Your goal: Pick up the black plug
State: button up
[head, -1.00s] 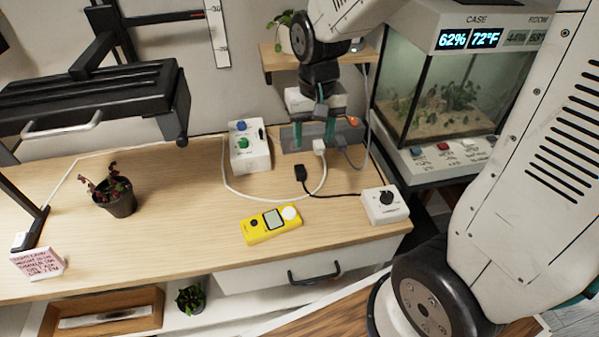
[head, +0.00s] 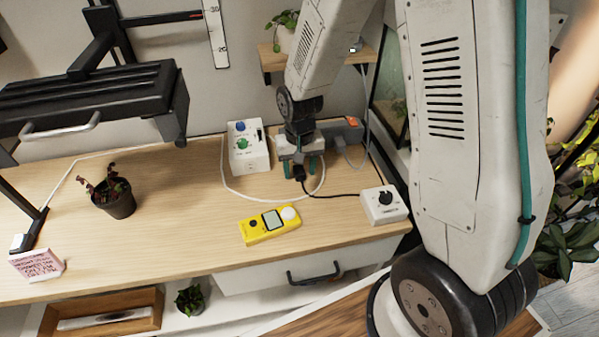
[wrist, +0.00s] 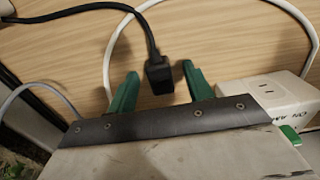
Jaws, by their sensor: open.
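The black plug (wrist: 158,76) lies on the wooden bench at the end of a black cord. In the wrist view it sits between the tips of my gripper's two green fingers, with a gap on each side. My gripper (wrist: 160,86) is open and holds nothing. In the head view my gripper (head: 303,170) is low over the bench, and the plug (head: 299,174) shows just in front of it. The cord runs right to a white box with a black dial (head: 383,205).
A white control box (head: 247,150) stands close left of my gripper, and a white cord (head: 226,178) loops around the spot. A yellow meter (head: 270,226) lies in front. A grey power strip with an orange switch (head: 352,122) is behind. A potted plant (head: 113,196) stands left.

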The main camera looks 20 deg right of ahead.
jog(key=shift+f, duration=0.15)
jog(key=c, duration=1.1)
